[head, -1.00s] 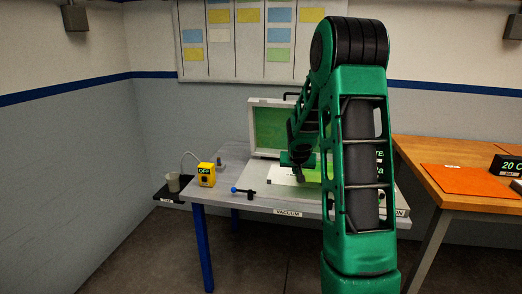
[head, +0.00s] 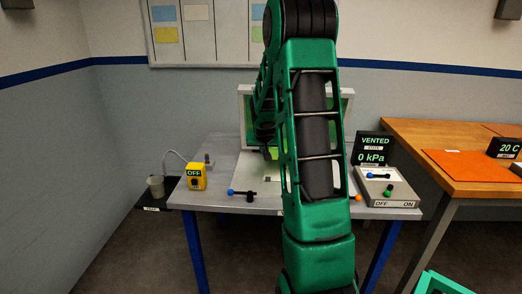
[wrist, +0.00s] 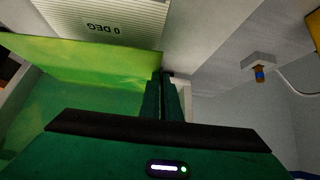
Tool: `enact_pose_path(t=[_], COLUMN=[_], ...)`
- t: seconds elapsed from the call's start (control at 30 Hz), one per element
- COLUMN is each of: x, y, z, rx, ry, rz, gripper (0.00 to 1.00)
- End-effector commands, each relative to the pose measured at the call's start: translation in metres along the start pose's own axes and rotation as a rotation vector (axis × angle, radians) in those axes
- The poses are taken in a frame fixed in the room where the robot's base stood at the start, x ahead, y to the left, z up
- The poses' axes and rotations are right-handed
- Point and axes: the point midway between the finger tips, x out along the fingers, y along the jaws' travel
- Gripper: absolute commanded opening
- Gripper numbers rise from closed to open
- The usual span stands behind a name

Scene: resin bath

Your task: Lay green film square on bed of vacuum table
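My gripper (wrist: 165,80) looks shut on the near edge of the green film square (wrist: 95,58), which stretches left from the fingers in the wrist view. In the head view my arm hides most of the fingers and the film. A pale ribbed sheet marked "0 DEG" (wrist: 105,18) shows beyond the film, upside down. In the head view a pale flat area (head: 246,172) lies on the grey vacuum table (head: 222,198). Whether the film touches it, I cannot tell. A framed green lid (head: 347,112) stands up behind, partly hidden by my arm.
A yellow box marked OFF (head: 196,178) and a blue-knobbed lever (head: 243,193) are at the left. A "VENTED 0 kPa" display (head: 371,150) and a switch panel (head: 392,190) are at the right. A wooden bench (head: 440,150) adjoins at right.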

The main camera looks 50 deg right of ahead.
Motion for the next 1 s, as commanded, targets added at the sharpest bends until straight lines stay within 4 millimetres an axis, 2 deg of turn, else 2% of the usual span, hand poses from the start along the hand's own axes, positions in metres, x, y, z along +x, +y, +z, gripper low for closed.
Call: enact_pose_path(t=[0.17,0.6,1.0], x=[-0.001,0.028,0.034], y=[0.001,0.001,0.001], z=[0.003,0.031,0.037], rx=[0.006,0.006,0.006], ry=[0.0,-0.001,0.0], rz=[0.007,0.007,0.006], gripper=[0.0,0.0,0.0])
